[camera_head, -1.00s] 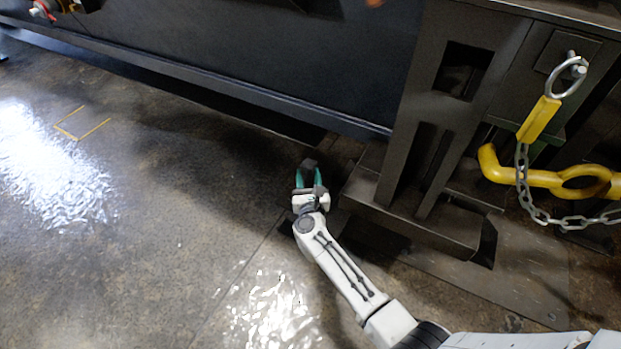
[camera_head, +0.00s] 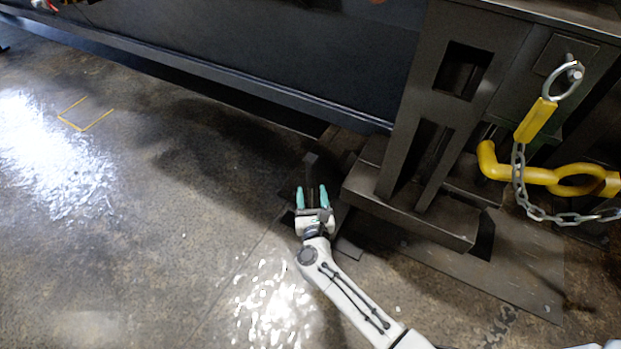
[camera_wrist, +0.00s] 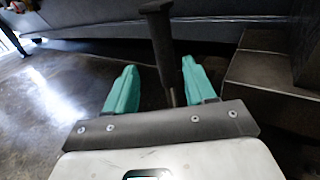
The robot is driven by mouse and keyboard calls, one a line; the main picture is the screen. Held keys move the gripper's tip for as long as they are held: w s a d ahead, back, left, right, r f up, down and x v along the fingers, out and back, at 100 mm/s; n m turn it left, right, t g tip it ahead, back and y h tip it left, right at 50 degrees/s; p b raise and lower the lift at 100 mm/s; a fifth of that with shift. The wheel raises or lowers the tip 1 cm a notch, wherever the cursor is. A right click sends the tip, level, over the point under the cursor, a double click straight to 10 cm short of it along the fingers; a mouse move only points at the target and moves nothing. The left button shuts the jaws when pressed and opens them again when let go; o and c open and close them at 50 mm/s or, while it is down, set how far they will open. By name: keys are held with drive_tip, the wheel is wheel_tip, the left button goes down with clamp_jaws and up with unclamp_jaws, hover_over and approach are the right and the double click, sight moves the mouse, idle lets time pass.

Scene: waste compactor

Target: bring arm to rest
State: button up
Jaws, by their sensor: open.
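My gripper (camera_head: 311,190) is open, low over the floor at the middle of the head view, left of the dark machine's foot. Its two teal fingers stand apart and point away from me. In the wrist view, a dark T-shaped piece (camera_wrist: 163,45) shows between the fingers, with visible gaps on both sides. I cannot tell what it is or whether it stands on the floor. My white arm reaches in from the lower right, bent at a joint behind the gripper.
The dark machine frame (camera_head: 408,185) stands close on the right, its foot near the gripper. A yellow hook (camera_head: 520,175) and a chain (camera_head: 540,215) hang farther right. A long dark wall (camera_head: 230,55) runs along the back. The floor (camera_head: 150,240) to the left is clear.

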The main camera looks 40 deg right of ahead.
drive_tip(key=shift+v, duration=1)
